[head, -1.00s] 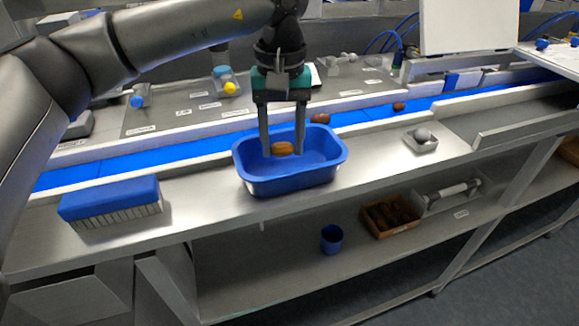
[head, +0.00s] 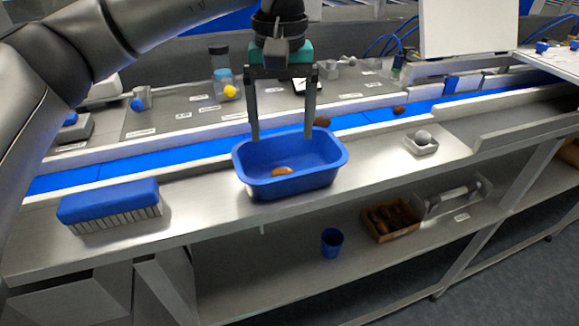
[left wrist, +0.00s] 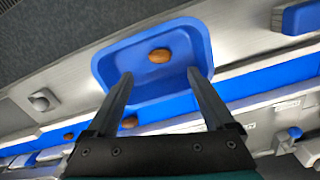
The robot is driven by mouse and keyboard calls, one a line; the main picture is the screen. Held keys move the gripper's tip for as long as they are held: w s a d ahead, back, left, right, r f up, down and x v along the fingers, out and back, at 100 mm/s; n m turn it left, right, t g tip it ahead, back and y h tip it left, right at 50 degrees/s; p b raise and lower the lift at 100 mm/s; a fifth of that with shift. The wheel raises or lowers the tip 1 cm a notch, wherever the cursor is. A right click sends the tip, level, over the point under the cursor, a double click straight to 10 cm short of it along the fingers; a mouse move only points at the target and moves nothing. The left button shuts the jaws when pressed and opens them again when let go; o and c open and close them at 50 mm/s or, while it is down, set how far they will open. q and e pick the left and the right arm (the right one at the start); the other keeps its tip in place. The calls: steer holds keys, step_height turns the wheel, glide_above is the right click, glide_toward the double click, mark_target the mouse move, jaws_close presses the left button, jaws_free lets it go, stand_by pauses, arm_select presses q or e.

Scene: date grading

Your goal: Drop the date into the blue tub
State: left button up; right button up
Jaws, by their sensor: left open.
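The blue tub (head: 322,178) stands on the steel ledge in front of the conveyor. The brown date (head: 282,171) lies on the tub's floor, near its front. My left gripper (head: 281,138) is above the back part of the tub, with its fingers spread wide and nothing between them. In the left wrist view, the date (left wrist: 160,56) lies inside the tub (left wrist: 104,66), beyond the open fingertips of the gripper (left wrist: 159,74). My right gripper is not in view.
More dates lie on the blue belt (head: 110,171), one at the right (head: 400,110) and one just behind the tub (head: 322,121). A blue brush (head: 108,201) lies left of the tub. A small tray with a pale round item (head: 423,144) stands to the right. Bare ledge separates them.

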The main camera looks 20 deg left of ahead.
arm_select(q)
step_height(320, 180, up, 12)
steer(key=shift+f+p, duration=0.25)
steer(key=shift+p, duration=0.2)
